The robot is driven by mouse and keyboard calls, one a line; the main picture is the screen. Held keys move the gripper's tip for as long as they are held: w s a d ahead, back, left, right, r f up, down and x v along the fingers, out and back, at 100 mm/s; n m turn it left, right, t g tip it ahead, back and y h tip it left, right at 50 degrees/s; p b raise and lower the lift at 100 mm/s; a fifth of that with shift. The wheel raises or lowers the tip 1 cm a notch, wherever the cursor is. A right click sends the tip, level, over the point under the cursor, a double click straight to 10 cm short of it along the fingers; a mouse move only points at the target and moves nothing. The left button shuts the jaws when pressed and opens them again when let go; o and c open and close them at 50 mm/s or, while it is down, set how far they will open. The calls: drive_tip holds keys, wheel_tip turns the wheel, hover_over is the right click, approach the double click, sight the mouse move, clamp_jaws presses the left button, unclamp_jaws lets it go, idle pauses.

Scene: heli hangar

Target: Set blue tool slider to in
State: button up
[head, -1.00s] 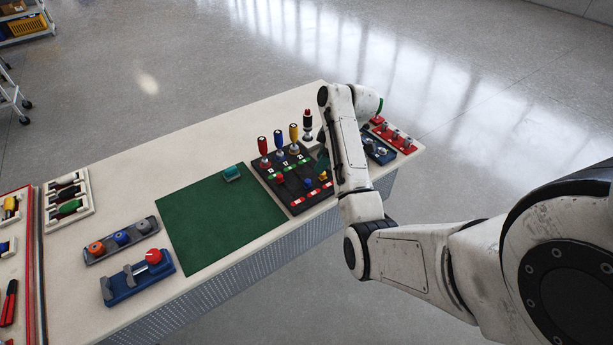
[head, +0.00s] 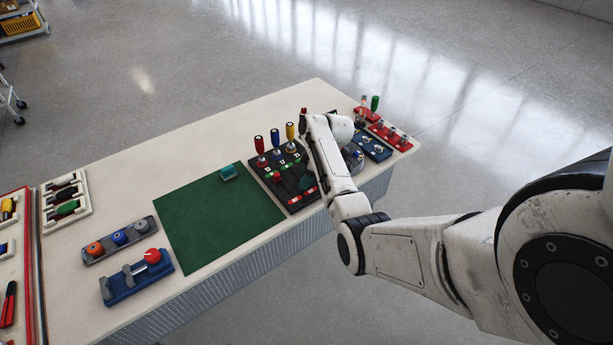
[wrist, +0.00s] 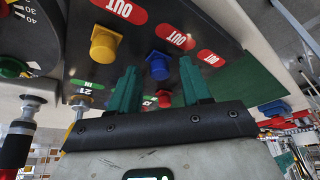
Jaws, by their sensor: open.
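The blue tool slider is a blue knob (wrist: 158,66) on a dark panel (wrist: 215,50) in the wrist view. A red "OUT" label shows beside it. A yellow knob (wrist: 103,42) stands to its left and a red knob (wrist: 165,98) lower, seen between my fingers. My gripper (wrist: 160,85) has two teal fingers, open and spread apart, with the blue knob in line with the gap between their tips; whether they touch it I cannot tell. In the head view the panel (head: 268,182) is partly covered by my arm, and the blue knob is not clearly visible.
Red, blue (head: 276,143) and yellow (head: 291,136) upright handles stand at the panel's back. A blue fixture (head: 374,145) and red racks (head: 390,135) stand right. The table's front edge is close.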

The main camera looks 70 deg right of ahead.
drive_tip(key=shift+c, duration=0.4)
clamp_jaws()
